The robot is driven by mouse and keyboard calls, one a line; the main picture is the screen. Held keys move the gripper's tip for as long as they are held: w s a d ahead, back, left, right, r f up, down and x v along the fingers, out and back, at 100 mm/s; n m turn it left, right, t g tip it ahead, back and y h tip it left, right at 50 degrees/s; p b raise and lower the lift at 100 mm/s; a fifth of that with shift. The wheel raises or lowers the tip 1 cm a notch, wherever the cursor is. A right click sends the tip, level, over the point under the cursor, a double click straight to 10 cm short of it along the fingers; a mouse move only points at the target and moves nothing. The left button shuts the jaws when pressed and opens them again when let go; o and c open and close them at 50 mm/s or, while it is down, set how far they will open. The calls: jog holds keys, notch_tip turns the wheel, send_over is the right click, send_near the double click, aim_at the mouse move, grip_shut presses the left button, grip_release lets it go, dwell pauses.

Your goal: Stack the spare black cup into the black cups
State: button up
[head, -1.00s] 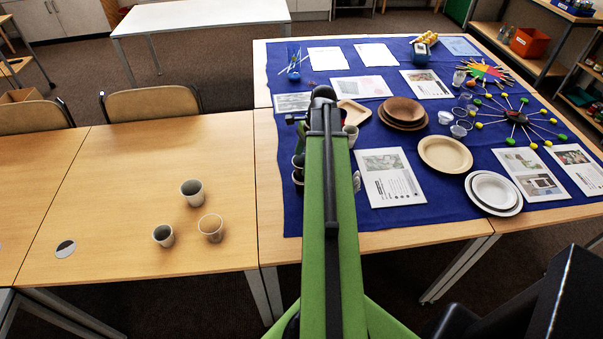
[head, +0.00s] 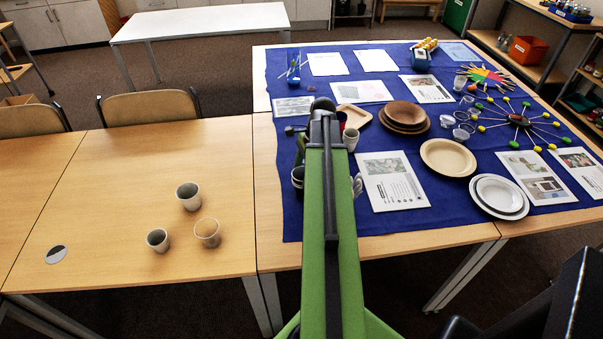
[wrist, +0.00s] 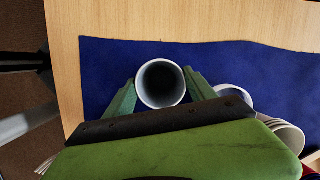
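In the wrist view a cup (wrist: 161,84) with a pale rim and dark inside stands over the blue cloth, its mouth toward the camera. My gripper (wrist: 161,80) has one green finger on each side of it, close to the rim. Whether they press on it cannot be told. A second cup (wrist: 235,96) and a row of nested cups (wrist: 284,132) show to the right, partly behind my gripper. Dark-looking cups (head: 297,176) stand just left of my arm, partly hidden.
A pale cup (head: 351,139) stands right of my arm, near brown bowls (head: 405,113) and a tan plate (head: 447,157). Several loose cups (head: 188,196) stand on the left table, otherwise mostly clear. The cloth's edge and table edge lie close to my gripper.

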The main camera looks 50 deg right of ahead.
jog(key=shift+o, duration=1.1)
jog(key=shift+r+p, duration=0.3)
jog(key=shift+p, duration=0.05)
jog(key=p+v, duration=1.2)
jog(key=shift+r, duration=0.3)
